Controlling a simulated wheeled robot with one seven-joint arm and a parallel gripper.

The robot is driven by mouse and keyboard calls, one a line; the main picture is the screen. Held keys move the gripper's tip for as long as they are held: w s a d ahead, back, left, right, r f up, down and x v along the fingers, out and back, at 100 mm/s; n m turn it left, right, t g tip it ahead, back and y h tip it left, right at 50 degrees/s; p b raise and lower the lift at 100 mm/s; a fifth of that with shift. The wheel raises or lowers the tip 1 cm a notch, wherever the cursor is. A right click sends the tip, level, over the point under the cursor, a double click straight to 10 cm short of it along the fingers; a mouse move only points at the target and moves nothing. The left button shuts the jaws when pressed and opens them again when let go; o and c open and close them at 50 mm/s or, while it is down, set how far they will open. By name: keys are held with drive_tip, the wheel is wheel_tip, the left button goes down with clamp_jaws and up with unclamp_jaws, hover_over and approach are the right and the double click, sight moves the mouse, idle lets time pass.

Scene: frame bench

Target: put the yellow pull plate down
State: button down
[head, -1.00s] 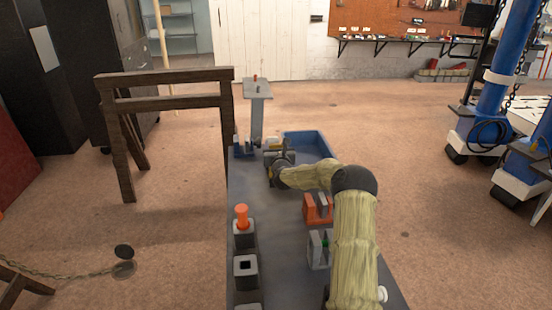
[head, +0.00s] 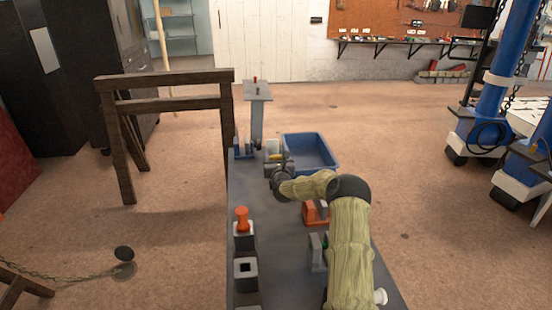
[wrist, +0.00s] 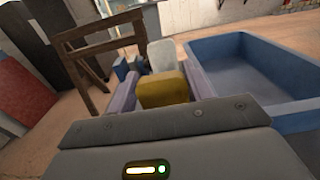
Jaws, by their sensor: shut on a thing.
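My gripper (head: 276,160) is over the far part of the grey bench, just left of the blue bin. In the wrist view the yellow pull plate (wrist: 166,91) sits between the two fingers of my gripper (wrist: 162,82), which are shut on it. A small part of the yellow plate (head: 277,156) shows in the head view. A pale block (wrist: 162,56) stands right behind the plate. I cannot tell whether the plate touches it or the bench.
The open blue bin (head: 312,153) is close on the right and looks empty. A grey post with a flat top (head: 257,92) and a blue bracket (head: 243,149) stand beyond. Orange (head: 316,214) and grey fixtures are nearer on the bench (head: 275,245). A dark wooden frame (head: 165,104) stands left.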

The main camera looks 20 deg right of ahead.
drive_tip(key=c, duration=0.6)
unclamp_jaws()
drive_tip(key=shift+d, duration=0.2)
drive_tip(key=shift+s+r, duration=0.1)
drive_tip(key=shift+s+a, duration=0.25)
drive_tip(key=shift+a, duration=0.05)
drive_tip(key=b+v, duration=0.1)
drive_tip(key=v, duration=1)
drive_tip(key=shift+s, duration=0.2)
